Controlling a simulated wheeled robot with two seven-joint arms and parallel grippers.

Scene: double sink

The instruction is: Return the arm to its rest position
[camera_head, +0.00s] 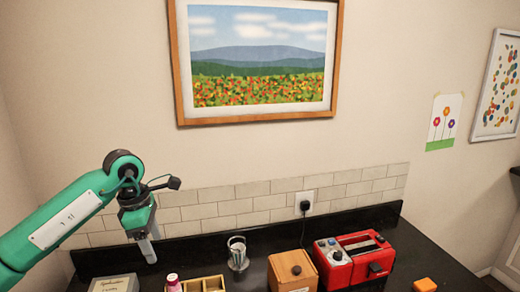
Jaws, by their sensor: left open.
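My left arm comes in from the left in green, with a dark wrist joint. My left gripper (149,250) points down at the end of it, in the air in front of the tiled wall, left of the metal cup. It is open, and nothing shows between its fingers. My right gripper is not in view.
A plugged outlet (304,203) is behind.

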